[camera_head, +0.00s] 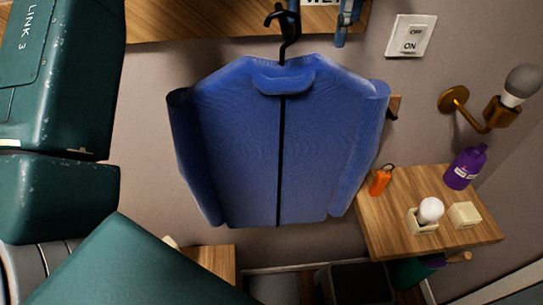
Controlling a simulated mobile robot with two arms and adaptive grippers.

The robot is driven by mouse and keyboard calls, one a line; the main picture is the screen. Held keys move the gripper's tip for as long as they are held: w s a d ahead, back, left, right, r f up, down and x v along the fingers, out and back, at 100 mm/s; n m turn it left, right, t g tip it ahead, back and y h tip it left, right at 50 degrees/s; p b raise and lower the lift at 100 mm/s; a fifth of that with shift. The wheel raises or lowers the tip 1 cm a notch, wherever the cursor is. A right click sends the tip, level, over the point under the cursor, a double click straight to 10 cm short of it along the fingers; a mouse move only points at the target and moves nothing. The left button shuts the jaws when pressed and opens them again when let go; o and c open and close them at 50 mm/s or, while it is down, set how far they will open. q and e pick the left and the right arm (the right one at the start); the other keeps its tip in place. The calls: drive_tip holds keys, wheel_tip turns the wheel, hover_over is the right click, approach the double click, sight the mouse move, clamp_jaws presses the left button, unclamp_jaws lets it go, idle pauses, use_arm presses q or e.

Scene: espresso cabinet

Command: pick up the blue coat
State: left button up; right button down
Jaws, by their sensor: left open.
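The blue coat (235,140) hangs in the middle of the head view, upright and spread flat in front of the wall. A black line runs down its front. A black hanger hook (288,45) rises from its collar to a peg at the top edge. Large dark green links of my left arm fill the left side, apart from the coat in the picture. I see no fingers of my left gripper and nothing of my right gripper.
A wooden shelf (385,222) at right bears an orange item (380,181), a purple bottle (465,167), a white bulb (430,210) in a holder and a small cream block (464,215). A wall lamp (497,112) juts out above. A switch (411,36) is upper right.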

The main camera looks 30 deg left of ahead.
sight(327, 57)
use_arm(q)
drive_tip(key=f, duration=0.2)
drive_tip(key=d+f+b, duration=0.1)
drive_tip(key=f, duration=0.1)
drive_tip(key=shift+s, duration=0.15)
drive_tip(key=shift+a+f, duration=0.1)
drive_tip(key=shift+f, duration=0.1)
drive_tip(key=f, duration=0.2)
drive_tip(key=f+p, duration=0.1)
drive_tip(key=f, duration=0.1)
drive_tip(key=shift+s, duration=0.25)
drive_tip(key=shift+f, duration=0.5)
drive_tip(key=shift+c, duration=0.3)
drive_tip(key=c, duration=2)
use_arm(e)
drive_tip(key=d, duration=0.1)
drive_tip(key=s+d, duration=0.2)
drive_tip(key=shift+s+d+f, duration=0.1)
drive_tip(key=shift+d+f, duration=0.15)
drive_tip(key=shift+d, duration=0.1)
